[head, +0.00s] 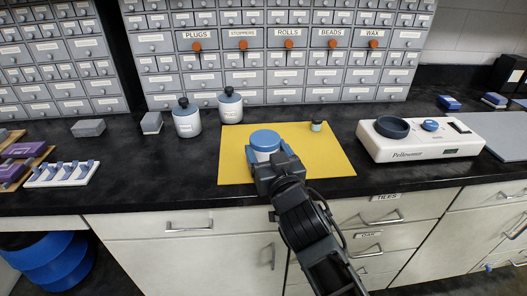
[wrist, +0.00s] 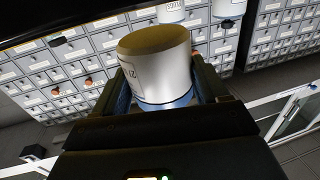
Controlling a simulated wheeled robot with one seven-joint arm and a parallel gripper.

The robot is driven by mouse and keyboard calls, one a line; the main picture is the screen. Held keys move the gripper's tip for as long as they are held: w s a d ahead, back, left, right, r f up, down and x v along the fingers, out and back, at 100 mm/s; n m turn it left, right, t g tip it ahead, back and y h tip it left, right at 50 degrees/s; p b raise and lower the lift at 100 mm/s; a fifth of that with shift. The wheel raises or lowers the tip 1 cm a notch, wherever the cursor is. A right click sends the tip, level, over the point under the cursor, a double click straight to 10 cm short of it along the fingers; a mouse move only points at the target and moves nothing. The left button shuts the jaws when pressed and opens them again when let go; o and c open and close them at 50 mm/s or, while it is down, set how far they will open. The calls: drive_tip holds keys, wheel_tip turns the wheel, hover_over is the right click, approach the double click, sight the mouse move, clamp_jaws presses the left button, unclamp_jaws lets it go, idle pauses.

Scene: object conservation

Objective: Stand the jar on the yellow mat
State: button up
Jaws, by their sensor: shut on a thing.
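The jar (head: 265,144) is white with a blue top and looks upright over the front middle of the yellow mat (head: 325,158). My gripper (head: 279,166) is shut on it from the front. In the wrist view, which is upside down, the jar (wrist: 165,72) sits between the two fingers, blue end low in the picture and a brownish-yellow end face high. Part of a printed label shows. My gripper and arm hide the jar's lower part and the mat's front edge in the head view, so I cannot tell there whether it touches the mat.
A small dark-topped container (head: 317,125) stands at the mat's back right. Two white jars (head: 187,121) (head: 231,106) stand behind left. A white balance (head: 420,140) is to the right, a peg rack (head: 62,174) far left. Labelled drawers (head: 285,60) line the back.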

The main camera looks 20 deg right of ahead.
sight(263, 153)
drive_tip(key=w+f, duration=0.2)
drive_tip(key=shift+w+d, duration=0.15)
drive_tip(key=shift+w, duration=0.25)
drive_tip(key=shift+w+f, duration=0.1)
drive_tip(key=shift+w, duration=0.05)
drive_tip(key=shift+f+b, duration=0.1)
drive_tip(key=shift+b, duration=0.2)
drive_tip(key=o, duration=1.3)
drive_tip(key=s+a+b, duration=0.1)
drive_tip(key=s, duration=1.1)
drive_tip(key=shift+a, duration=0.15)
